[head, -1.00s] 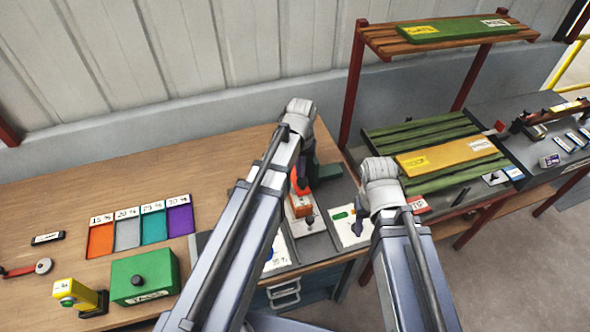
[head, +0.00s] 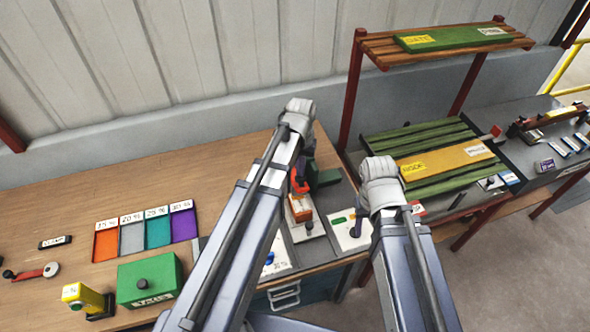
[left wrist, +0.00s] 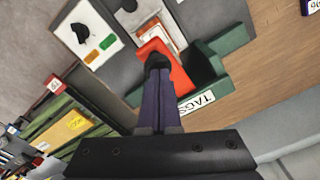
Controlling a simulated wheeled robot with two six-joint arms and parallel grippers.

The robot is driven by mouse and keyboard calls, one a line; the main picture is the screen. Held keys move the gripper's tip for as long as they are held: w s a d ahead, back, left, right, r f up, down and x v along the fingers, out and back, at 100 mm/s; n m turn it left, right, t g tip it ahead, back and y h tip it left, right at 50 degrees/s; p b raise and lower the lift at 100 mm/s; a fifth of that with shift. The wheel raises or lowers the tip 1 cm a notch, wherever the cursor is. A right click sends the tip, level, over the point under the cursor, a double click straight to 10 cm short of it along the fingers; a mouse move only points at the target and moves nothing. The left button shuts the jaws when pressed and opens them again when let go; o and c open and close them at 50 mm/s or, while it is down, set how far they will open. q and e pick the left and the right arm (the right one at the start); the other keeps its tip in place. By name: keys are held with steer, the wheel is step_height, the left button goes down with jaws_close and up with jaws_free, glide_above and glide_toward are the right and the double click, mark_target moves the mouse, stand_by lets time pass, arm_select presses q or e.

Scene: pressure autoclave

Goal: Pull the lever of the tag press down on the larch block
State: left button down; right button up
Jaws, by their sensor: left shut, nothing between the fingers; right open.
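The tag press shows an orange-red lever arm (left wrist: 172,68), also seen in the head view (head: 299,183), beside a green block marked TAGS (left wrist: 225,72). An orange piece (head: 299,207) with a pale edge lies at its front; I cannot read whether it is the larch block. My left gripper (left wrist: 157,63) has dark fingers shut with nothing between them. Its tips are at the lever's dark end in the left wrist view; I cannot tell whether they touch. In the head view my left arm partly hides the press. My right arm's jaws are hidden behind its wrist.
A white card (head: 347,229) with a green mark and black knob lies right of the press. Coloured trays (head: 145,230) and a green box (head: 149,279) stand left on the wooden bench. A slatted green rack (head: 430,150) stands right, below a wooden shelf (head: 440,45).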

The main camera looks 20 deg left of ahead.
arm_select(q)
steer(key=shift+r+p, duration=1.95)
steer(key=shift+r, duration=0.3)
steer(key=shift+f, duration=0.15)
steer(key=s+d+f+m+b, duration=0.2)
steer(key=s+d+f+b, duration=0.3)
steer(key=s+f+b, duration=0.2)
steer(key=s+d+f+m+y+b, duration=0.1)
steer(key=s+d+f+m+b, duration=0.1)
steer(key=s+d+f+b, duration=0.3)
step_height(320, 180, down, 4)
steer(key=s+b, duration=0.2)
steer(key=b, duration=0.2)
steer(key=shift+s+d+m, duration=0.15)
steer(key=shift+d+m, duration=0.1)
steer(key=shift+m, duration=0.05)
steer(key=shift+s+r, duration=0.1)
